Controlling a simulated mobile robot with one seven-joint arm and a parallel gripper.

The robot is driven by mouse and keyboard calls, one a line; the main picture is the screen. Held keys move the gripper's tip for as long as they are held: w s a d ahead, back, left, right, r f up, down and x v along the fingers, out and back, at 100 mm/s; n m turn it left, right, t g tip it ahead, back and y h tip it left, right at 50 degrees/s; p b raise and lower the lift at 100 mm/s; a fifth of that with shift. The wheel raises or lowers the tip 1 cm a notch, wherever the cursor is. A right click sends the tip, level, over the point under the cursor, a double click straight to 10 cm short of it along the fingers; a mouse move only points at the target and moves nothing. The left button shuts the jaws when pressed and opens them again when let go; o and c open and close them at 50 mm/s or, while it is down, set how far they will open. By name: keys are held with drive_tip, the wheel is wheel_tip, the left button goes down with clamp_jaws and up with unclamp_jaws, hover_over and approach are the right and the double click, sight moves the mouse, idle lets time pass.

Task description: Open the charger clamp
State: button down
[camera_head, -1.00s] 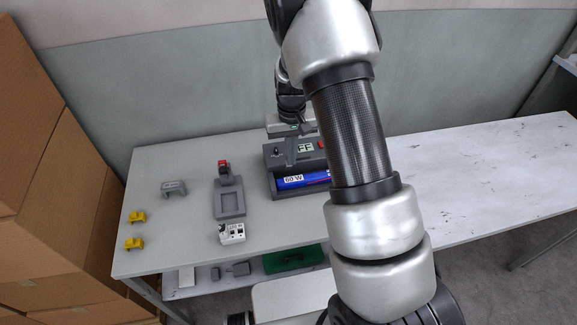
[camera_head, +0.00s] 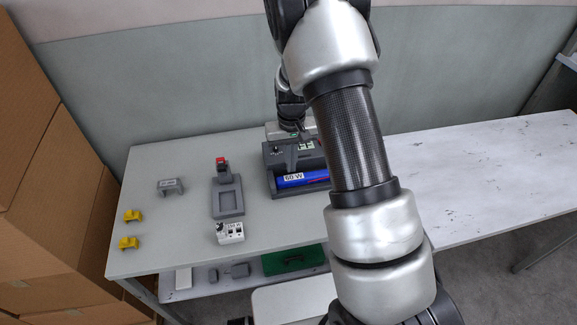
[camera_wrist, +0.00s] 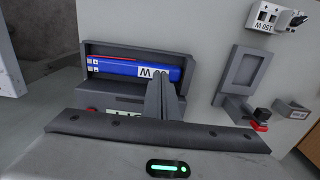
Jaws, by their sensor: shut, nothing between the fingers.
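The dark grey charger housing (camera_head: 283,158) stands on the table, partly hidden by my arm. A blue battery-like block marked 60 W (camera_head: 293,178) lies in its front recess; it also shows in the wrist view (camera_wrist: 125,67). A pale label (camera_head: 305,147) with dark letters is on the housing top, partly covered. I cannot tell for sure which part is the clamp or how it stands. My gripper (camera_wrist: 159,82) is shut and empty, its fingertips over the housing beside the 60 W label. Contact cannot be told.
Left of the housing stand a grey recessed fixture (camera_head: 229,198) with a red-topped part (camera_head: 221,163), a white device (camera_head: 230,232), a grey bracket (camera_head: 170,186) and two yellow pieces (camera_head: 132,215). Cardboard boxes (camera_head: 45,170) flank the left. The white table (camera_head: 480,170) at right is clear.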

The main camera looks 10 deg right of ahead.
drive_tip(key=shift+f, duration=0.45)
drive_tip(key=shift+w, duration=0.7)
idle(0.5)
drive_tip(key=shift+s+b, duration=0.35)
drive_tip(key=shift+s, duration=0.15)
drive_tip(key=shift+r, duration=0.1)
wheel_tip(320, 180, up, 7)
drive_tip(key=p, duration=0.4)
idle(0.4)
